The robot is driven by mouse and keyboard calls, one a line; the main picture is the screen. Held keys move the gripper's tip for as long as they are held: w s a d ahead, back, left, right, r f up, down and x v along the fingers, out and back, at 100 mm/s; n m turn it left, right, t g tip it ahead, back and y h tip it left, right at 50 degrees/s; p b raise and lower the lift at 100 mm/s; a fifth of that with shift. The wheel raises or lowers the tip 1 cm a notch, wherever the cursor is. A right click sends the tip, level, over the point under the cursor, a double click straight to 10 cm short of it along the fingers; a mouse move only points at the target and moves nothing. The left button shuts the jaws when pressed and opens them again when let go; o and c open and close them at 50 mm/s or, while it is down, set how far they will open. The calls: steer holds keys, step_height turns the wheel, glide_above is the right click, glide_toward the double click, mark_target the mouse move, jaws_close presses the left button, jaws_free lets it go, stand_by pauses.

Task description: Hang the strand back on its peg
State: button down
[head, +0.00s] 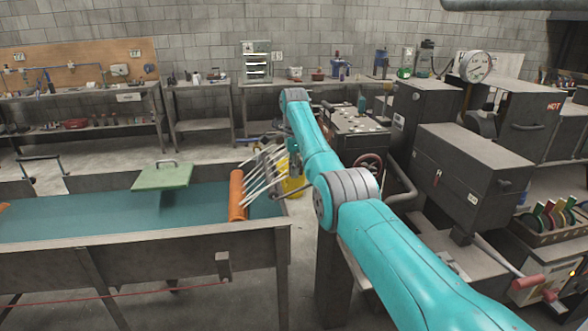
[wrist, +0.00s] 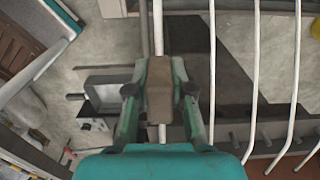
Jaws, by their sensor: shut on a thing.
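My gripper (wrist: 159,86) is shut in the wrist view, with a finger on each side of a brown block. A pale strand (wrist: 158,28) runs lengthwise in line with this block and shows above and below it. Several white rods (wrist: 255,75) with bent lower ends stand apart to the right of my gripper. In the head view these slanting white rods (head: 262,175) show just left of my teal arm, above the trough's right end. I cannot tell which part is the peg. My fingertips are not clear in the head view.
A trough (head: 140,250) with blue-green liquid fills the left, with an orange roller (head: 237,195) at its right end and a green lid (head: 162,177) above it. Dark machines (head: 465,170) stand close on the right. Benches (head: 205,110) line the back wall. Bare floor lies between.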

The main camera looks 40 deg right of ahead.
steer(key=shift+f, duration=0.95)
stand_by(0.9)
steer(key=c, duration=0.9)
jaws_free()
steer(key=shift+c, duration=0.2)
steer(key=shift+r, duration=0.15)
step_height(320, 180, up, 12)
steer(key=shift+f, duration=0.15)
